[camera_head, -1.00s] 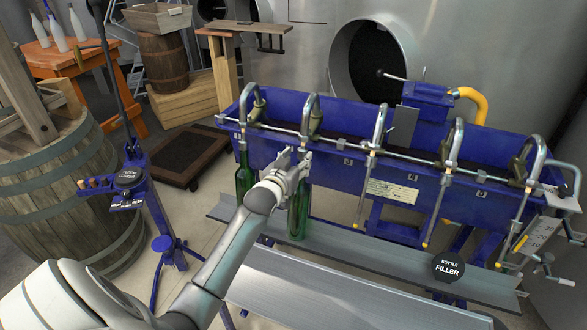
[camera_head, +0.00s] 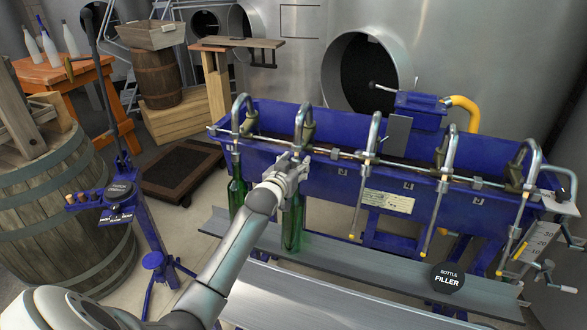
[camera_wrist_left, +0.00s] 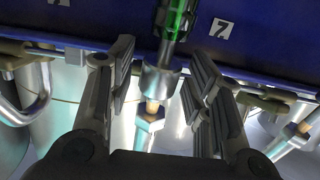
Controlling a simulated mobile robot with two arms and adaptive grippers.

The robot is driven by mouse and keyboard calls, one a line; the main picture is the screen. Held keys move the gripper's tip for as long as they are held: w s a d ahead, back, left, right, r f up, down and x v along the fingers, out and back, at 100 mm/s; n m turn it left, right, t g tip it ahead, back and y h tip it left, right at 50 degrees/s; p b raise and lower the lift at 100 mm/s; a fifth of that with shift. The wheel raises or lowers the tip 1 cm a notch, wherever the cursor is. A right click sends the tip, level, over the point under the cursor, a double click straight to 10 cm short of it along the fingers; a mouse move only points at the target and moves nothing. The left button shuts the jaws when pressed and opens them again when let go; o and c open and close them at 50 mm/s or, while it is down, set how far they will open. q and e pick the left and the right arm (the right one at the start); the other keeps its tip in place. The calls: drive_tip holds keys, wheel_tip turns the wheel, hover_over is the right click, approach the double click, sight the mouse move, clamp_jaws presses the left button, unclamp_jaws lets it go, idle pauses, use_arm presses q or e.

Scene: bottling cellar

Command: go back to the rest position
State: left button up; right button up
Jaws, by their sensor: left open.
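My left gripper (camera_head: 297,166) is open at the blue bottle filler (camera_head: 330,171), close to the neck of a green bottle (camera_head: 291,230). That bottle stands upright on the metal ledge (camera_head: 370,262) under the second spout from the left, its neck partly hidden by the gripper. In the left wrist view the fingers (camera_wrist_left: 158,75) are spread and hold nothing. A metal nozzle and the green neck (camera_wrist_left: 175,18) show in line with the gap; I cannot tell how far beyond the fingertips they are. My right gripper is not in view.
Another green bottle (camera_head: 237,200) stands under the leftmost spout. A blue corker stand (camera_head: 150,225) and a big barrel (camera_head: 65,210) are at the left. An orange table (camera_head: 60,75) with bottles is behind. Some floor shows between stand and filler.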

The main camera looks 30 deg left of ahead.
use_arm(q)
drive_tip(key=shift+w+a, duration=0.1)
drive_tip(key=shift+w, duration=0.25)
drive_tip(key=c, duration=0.7)
drive_tip(key=shift+o, duration=0.2)
drive_tip(key=shift+s+f+b, duration=0.2)
drive_tip(key=shift+f+b, duration=0.35)
drive_tip(key=shift+f, duration=0.5)
drive_tip(key=o, duration=0.7)
drive_tip(key=shift+c, duration=0.2)
